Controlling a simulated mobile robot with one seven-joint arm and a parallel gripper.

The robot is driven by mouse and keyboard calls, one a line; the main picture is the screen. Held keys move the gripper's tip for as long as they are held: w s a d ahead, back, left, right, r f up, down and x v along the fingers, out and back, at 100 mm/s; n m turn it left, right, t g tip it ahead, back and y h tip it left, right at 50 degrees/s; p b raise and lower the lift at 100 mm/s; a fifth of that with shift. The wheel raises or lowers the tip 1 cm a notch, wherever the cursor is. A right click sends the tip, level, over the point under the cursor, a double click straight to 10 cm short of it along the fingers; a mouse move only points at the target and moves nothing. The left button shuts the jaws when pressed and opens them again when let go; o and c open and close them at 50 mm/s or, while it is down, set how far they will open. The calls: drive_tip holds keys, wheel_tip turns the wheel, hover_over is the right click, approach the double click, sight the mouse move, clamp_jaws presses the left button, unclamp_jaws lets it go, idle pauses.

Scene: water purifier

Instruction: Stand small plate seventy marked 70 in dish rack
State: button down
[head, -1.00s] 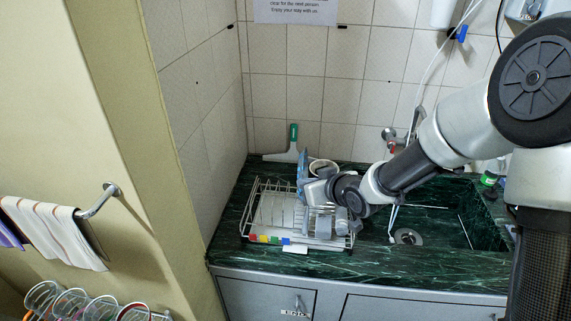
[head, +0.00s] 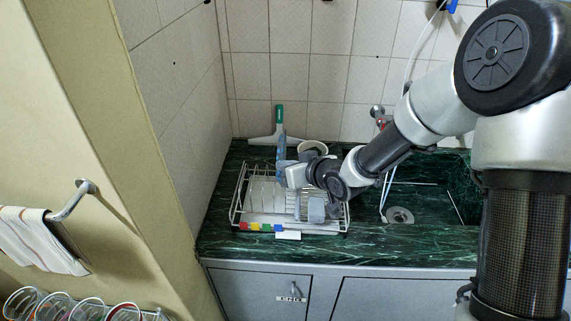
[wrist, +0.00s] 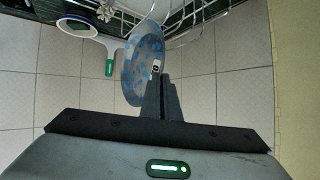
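The small plate (head: 281,150) is blue and stands nearly edge-on above the dish rack in the head view. In the wrist view the plate (wrist: 141,65) shows a mottled blue face with a small white tag that I cannot read clearly. My gripper (wrist: 160,82) is shut on the plate's rim; in the head view my gripper (head: 286,172) is at the rack's back half. The wire dish rack (head: 236,205) sits on the counter at the left. I cannot tell whether the plate touches the rack wires.
Coloured blocks (head: 260,227) line the rack's front. Grey-blue cups (head: 316,210) stand at its right. The sink (head: 425,190) lies right. A tiled wall (head: 185,110) stands close on the left.

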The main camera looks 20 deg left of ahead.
wheel_tip(320, 180, down, 12)
drive_tip(key=b, duration=0.8)
drive_tip(key=shift+s+b, duration=0.15)
drive_tip(key=shift+b, duration=0.25)
drive_tip(key=shift+d, duration=0.15)
drive_tip(key=c, duration=1.9)
unclamp_jaws()
drive_tip(key=shift+s, duration=0.1)
drive_tip(key=shift+c, duration=0.2)
drive_tip(key=shift+d, duration=0.1)
drive_tip(key=shift+f, duration=0.1)
drive_tip(key=shift+d, duration=0.15)
drive_tip(key=a+r+p+v, duration=0.1)
drive_tip(key=p+v, duration=0.1)
drive_tip(key=v, duration=1.5)
drive_tip(key=shift+r+p, duration=0.3)
drive_tip(key=shift+p, duration=0.1)
